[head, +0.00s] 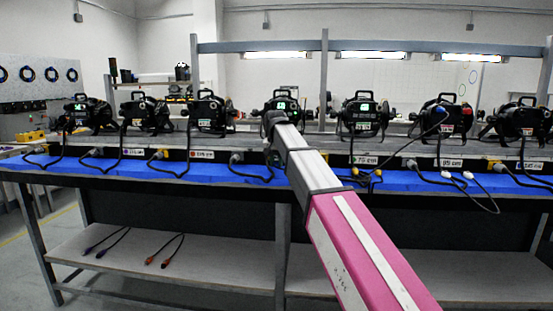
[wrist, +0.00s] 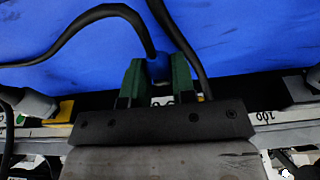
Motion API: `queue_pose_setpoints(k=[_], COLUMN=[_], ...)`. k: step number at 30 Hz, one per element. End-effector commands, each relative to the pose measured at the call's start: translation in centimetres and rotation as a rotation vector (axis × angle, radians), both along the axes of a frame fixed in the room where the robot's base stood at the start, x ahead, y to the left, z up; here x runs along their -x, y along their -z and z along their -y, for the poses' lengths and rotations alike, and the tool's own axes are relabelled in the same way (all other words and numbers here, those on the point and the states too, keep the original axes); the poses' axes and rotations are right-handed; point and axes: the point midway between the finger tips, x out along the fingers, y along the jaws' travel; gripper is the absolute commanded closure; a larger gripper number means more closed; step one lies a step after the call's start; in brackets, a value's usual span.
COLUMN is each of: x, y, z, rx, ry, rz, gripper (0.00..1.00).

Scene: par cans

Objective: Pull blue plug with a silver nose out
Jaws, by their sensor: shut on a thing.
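In the wrist view, my gripper (wrist: 157,75) has its two green fingers shut on a blue plug (wrist: 157,67) with a black cable curving up and away to the left. The plug's nose is hidden by the fingers and the gripper body, so I cannot tell whether it sits in a socket. In the head view, my arm reaches to the middle of the bench and hides the gripper and this plug.
A row of black par cans (head: 359,114) stands on the bench. A blue mat (head: 214,171) runs along its front, crossed by black cables. Grey (wrist: 37,103) and yellow (wrist: 58,111) connectors lie left of my gripper. Loose cables (head: 165,250) lie on the lower shelf.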

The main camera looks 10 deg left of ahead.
Motion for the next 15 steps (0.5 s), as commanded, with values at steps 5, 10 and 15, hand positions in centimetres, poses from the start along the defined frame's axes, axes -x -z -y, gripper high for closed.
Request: queue_pose_setpoints(k=[5, 10, 15], x=[0.00, 0.00, 0.01], y=[0.21, 0.19, 0.18], z=[0.00, 0.00, 0.00], rx=[0.000, 0.000, 0.000], ry=[0.000, 0.000, 0.000], rz=[0.000, 0.000, 0.000], gripper=[1.00, 1.00, 0.46])
